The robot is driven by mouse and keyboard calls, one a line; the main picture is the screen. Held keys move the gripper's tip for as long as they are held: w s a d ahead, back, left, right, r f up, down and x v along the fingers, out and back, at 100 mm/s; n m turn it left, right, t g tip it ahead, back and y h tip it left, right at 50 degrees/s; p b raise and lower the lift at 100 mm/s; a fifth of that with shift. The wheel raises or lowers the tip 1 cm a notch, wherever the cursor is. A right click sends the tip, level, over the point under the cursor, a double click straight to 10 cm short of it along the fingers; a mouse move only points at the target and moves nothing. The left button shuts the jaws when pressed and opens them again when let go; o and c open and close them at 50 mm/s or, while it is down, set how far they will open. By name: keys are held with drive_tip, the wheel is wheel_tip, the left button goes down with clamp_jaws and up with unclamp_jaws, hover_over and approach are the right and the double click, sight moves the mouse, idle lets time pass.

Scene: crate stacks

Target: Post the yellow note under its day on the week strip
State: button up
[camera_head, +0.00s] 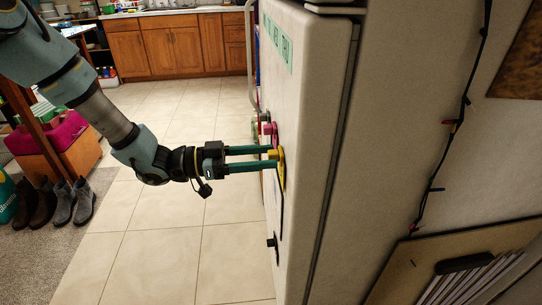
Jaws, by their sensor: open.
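The yellow note (282,174) is on the white fridge door, seen nearly edge-on, with a small yellow knob-like part sticking out toward my gripper. My gripper (275,158) points right at the door, its two green fingers open, one above and one below the yellow knob. Whether the fingers touch it I cannot tell. The week strip (276,42) is a pale green band with dark letters high on the same door, well above my gripper. Only part of its lettering is readable, including what looks like THU.
A pink piece (275,134) with a knob sits just above the yellow note. A small black knob (271,242) is lower on the door. Open tiled floor (165,235) lies left of the fridge (322,150). Boots (62,202) stand at the far left.

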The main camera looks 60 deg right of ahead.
clamp_jaws()
idle(0.8)
drive_tip(key=shift+v, duration=2.5)
